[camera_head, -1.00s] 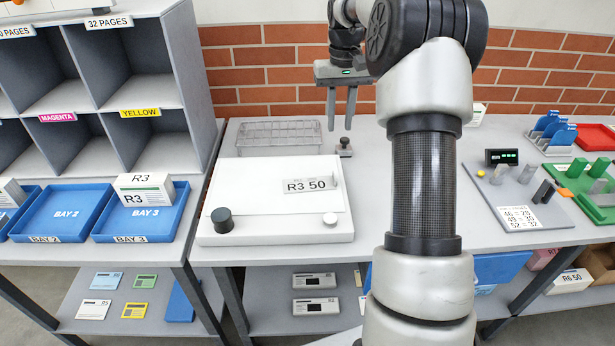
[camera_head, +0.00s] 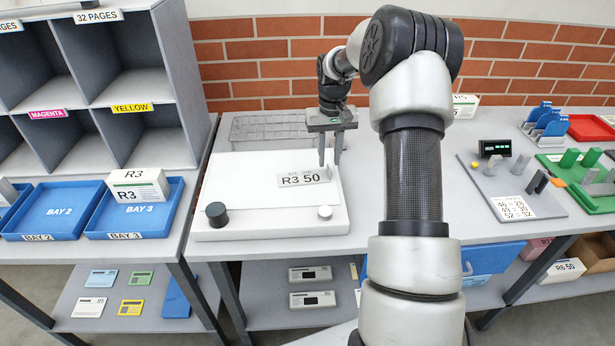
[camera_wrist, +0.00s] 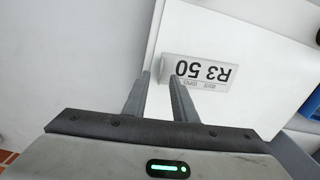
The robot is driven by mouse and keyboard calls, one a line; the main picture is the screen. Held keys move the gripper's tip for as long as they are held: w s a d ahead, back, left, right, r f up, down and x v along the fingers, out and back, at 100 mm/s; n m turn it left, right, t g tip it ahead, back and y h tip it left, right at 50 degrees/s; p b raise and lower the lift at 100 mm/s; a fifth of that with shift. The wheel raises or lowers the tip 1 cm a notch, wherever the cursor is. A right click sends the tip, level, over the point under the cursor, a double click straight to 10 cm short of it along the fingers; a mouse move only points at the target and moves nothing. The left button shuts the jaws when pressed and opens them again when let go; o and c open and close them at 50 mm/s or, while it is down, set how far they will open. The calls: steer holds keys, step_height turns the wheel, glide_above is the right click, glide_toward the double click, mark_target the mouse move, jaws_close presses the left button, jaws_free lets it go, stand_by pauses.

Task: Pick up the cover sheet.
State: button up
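A pale card printed "R3 50" (camera_head: 302,180), which appears to be the cover sheet, lies on the white board (camera_head: 240,175). It also shows in the wrist view (camera_wrist: 205,74), upside down. My gripper (camera_head: 330,160) is over the board, close to the card's right end in the head view. Its two fingers point down with a gap between them. In the wrist view my gripper (camera_wrist: 160,76) is open, with the card's near end just past the fingertips. I cannot tell whether a finger touches the card.
Blue bays, one with an R3 stack (camera_head: 138,184), are at left. A grey panel with pegs (camera_head: 510,185) is at right.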

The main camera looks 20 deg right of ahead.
step_height(320, 180, down, 3)
steer(key=shift+r, duration=0.1)
jaws_close()
step_height(320, 180, up, 10)
stand_by(0.6)
